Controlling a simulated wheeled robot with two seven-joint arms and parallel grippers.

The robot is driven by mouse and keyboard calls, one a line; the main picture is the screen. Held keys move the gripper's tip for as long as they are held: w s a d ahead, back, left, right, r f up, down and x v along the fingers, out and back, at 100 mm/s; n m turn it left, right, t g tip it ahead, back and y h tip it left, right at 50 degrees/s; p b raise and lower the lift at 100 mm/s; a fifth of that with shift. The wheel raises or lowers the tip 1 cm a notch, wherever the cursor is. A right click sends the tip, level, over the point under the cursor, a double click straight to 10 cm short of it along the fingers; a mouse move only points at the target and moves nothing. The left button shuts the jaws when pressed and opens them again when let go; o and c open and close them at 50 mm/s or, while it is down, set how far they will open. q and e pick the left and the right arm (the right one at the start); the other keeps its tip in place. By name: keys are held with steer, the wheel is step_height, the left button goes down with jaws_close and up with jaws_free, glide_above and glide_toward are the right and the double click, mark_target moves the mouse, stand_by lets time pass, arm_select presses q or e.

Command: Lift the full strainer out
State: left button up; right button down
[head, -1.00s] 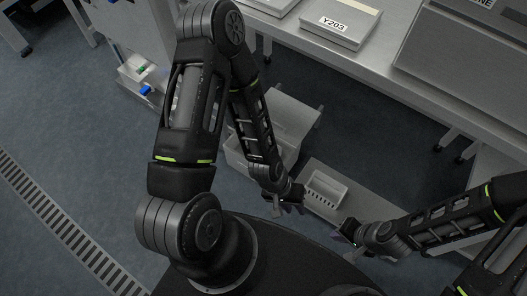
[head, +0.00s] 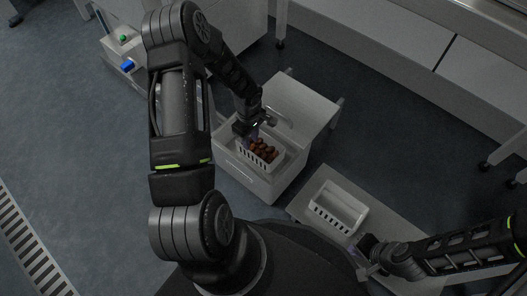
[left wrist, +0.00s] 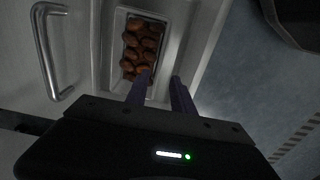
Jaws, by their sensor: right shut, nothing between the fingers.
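The full strainer (head: 244,158) is a white slotted basket holding several brown dates (head: 262,151). It sits in an open-topped pale grey box, and the dates show in the left wrist view (left wrist: 142,48). My left gripper (head: 247,131) is at the far left end of the strainer, pointing down. In the left wrist view its purple fingers (left wrist: 162,78) stand apart, near the strainer's rim. I cannot tell whether they touch it. My right gripper (head: 362,248) is shut and empty, beside the low table at the lower right.
An empty white slotted basket (head: 332,217) stands on a low grey table (head: 305,207) right of the box. The box (head: 236,171) has a metal handle (left wrist: 43,52). A long bench (head: 400,60) runs along the upper right. Floor is clear between bench and box.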

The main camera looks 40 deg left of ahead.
mark_target(260, 149)
arm_select(q)
steer(key=shift+r, duration=0.1)
arm_select(e)
steer(key=shift+r, duration=0.15)
arm_select(q)
steer(key=shift+f+b, duration=0.5)
steer(key=shift+f, duration=0.8)
arm_select(e)
steer(key=shift+w+f, duration=0.1)
steer(key=shift+f, duration=0.5)
